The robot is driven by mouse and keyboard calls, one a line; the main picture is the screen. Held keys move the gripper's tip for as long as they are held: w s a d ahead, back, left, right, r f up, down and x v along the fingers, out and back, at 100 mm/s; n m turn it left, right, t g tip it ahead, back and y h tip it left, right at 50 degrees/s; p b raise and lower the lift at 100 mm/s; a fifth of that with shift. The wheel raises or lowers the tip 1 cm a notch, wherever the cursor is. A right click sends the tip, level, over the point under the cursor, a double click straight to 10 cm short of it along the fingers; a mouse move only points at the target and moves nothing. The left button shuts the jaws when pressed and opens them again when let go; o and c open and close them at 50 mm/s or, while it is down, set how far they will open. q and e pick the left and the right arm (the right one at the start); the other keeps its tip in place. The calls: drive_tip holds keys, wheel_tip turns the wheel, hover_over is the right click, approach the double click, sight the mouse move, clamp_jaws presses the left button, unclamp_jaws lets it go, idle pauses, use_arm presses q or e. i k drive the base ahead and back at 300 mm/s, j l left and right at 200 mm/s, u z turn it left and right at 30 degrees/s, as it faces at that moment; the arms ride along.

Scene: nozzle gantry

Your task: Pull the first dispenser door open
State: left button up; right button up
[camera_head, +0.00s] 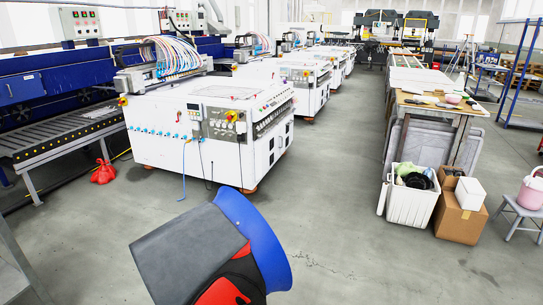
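I cannot make out a dispenser door for certain. The nearest machine is a white cabinet (175,140) left of centre, with knobs and a control panel on its sides. Coloured hoses (177,55) arch over its back edge. No open door shows on it. Neither of my grippers can be seen. A grey, blue and red body (190,255) fills the bottom centre close to the camera; no fingers show on it.
More white machines (300,78) line up behind. At right are a cluttered table (418,101), a white bin (408,208), a cardboard box (459,219) and a stool (520,210). The central grey floor (325,170) is clear.

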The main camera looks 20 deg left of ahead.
sight(266, 148)
drive_tip(key=i+l+z, duration=0.45)
drive_tip(key=i, duration=0.35)
drive_tip(key=i+l, duration=0.1)
drive_tip(key=i, duration=0.35)
drive_tip(key=i+l+u, duration=0.1)
drive_tip(key=i, duration=0.35)
drive_tip(key=i+l, duration=0.15)
drive_tip(key=i, duration=0.25)
drive_tip(key=i+j+u, duration=0.15)
drive_tip(key=i+u, duration=0.75)
drive_tip(key=i, duration=0.15)
drive_tip(key=i+l+u, duration=0.3)
drive_tip(key=i+u, duration=0.15)
drive_tip(key=i+j+u, duration=0.15)
drive_tip(key=i, duration=0.45)
drive_tip(key=i+j+u, duration=0.1)
drive_tip(key=i, duration=0.45)
